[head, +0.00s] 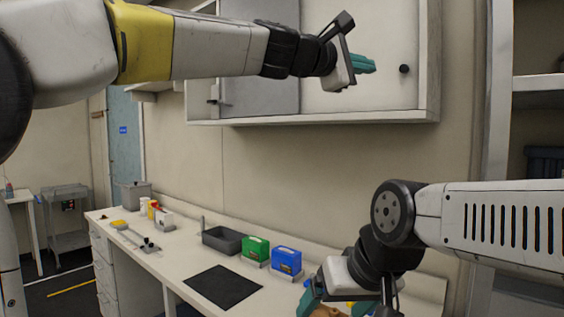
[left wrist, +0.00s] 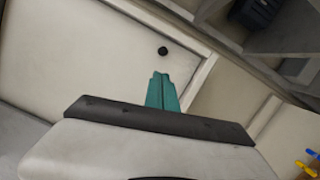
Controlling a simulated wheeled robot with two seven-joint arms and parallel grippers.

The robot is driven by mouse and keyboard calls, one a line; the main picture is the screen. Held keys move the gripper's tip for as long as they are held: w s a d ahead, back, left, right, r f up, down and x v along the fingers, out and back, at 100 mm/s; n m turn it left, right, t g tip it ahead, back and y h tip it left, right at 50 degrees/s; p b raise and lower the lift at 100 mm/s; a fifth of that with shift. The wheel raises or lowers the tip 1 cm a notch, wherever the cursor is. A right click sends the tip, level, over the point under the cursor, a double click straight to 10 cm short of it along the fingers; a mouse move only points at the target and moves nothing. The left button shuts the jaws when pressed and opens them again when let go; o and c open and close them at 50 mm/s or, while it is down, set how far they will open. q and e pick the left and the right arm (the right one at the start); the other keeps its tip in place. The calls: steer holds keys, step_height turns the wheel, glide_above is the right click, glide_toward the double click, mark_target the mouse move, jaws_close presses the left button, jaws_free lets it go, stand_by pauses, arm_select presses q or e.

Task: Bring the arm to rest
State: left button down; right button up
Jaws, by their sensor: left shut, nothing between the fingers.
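My left arm reaches in from the left at the top of the head view, stretched out to the right above the bench. Its gripper (head: 362,64) has teal fingers that are shut and empty, in front of the white wall cabinet (head: 330,108). The shut teal fingers also show in the left wrist view (left wrist: 162,92), below the cabinet door's black knob (left wrist: 163,50). My right arm comes in from the right. Its gripper (head: 335,306) is low over the bench's right part and partly cut off by the lower edge, and its teal fingers are partly hidden.
The white bench (head: 180,262) carries a black mat (head: 222,287), a grey tray (head: 222,240), a green box (head: 256,249) and a blue box (head: 287,260). A brownish object (head: 324,311) shows by my right gripper. Open shelves (head: 538,83) stand at the right.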

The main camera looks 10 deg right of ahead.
arm_select(q)
steer(key=s+a+f+m+y, duration=0.3)
steer(key=a+f+m+y, duration=0.5)
steer(key=a+f, duration=1.6)
steer(key=s+a+f+m+g+y, duration=0.1)
steer(key=s+a+f+g+y, duration=0.1)
steer(key=s+a+f, duration=0.4)
steer(key=s+a+f+g+y, duration=0.1)
steer(key=s+a+f+y, duration=0.2)
steer(key=s+a+f, duration=0.3)
step_height(320, 180, down, 7)
steer(key=a, duration=0.3)
steer(key=shift+f+m+g+y, duration=0.2)
steer(key=shift+m+g+y, duration=0.2)
